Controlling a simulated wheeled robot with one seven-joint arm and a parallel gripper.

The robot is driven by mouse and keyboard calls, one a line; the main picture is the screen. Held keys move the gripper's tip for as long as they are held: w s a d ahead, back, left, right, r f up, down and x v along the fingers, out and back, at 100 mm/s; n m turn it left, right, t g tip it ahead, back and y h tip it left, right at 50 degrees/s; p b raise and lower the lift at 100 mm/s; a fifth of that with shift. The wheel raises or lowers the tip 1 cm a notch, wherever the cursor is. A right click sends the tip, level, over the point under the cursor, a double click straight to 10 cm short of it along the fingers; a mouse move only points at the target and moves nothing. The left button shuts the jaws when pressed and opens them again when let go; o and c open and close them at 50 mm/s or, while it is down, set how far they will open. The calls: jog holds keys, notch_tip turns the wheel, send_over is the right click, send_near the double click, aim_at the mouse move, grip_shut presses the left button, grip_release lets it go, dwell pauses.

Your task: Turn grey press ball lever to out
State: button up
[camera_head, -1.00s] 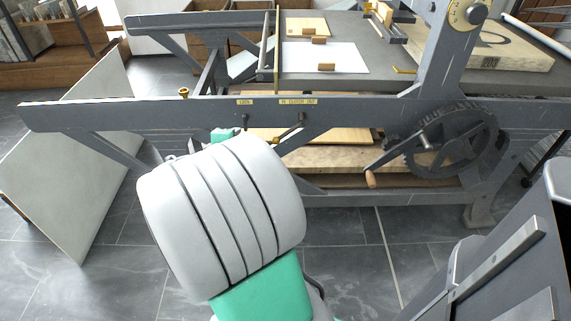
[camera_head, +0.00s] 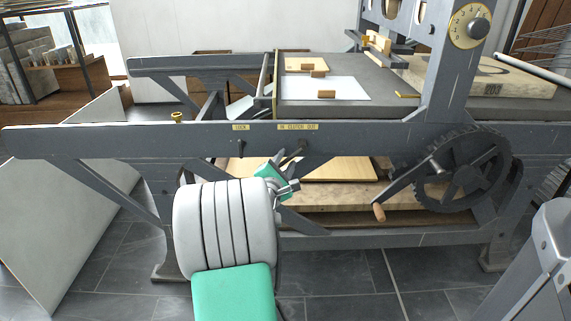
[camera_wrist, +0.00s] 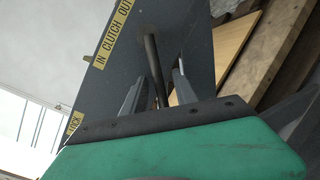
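The grey press (camera_head: 120,141) fills the middle of the head view. Its clutch lever (camera_head: 291,156) hangs from the side rail under the yellow "IN CLUTCH OUT" plate (camera_head: 297,127), tilted down to the left. In the wrist view the lever's dark rod (camera_wrist: 152,58) runs between the two fingers of my gripper (camera_wrist: 160,80), which also shows in the head view (camera_head: 294,186). The fingers are apart, with gaps visible on both sides of the rod. The lever's ball end is not clearly seen; the palm edge may hide it.
A "LOCK" plate (camera_head: 240,127) with a short knob (camera_head: 240,147) is left of the lever. A toothed wheel (camera_head: 463,168) with a crank handle (camera_head: 379,212) is to the right. Wooden boards (camera_head: 335,168) lie under the rail. A pale panel (camera_head: 60,225) leans at left.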

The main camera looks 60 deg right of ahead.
jog(key=shift+c, duration=0.3)
grip_shut()
dwell(1.1)
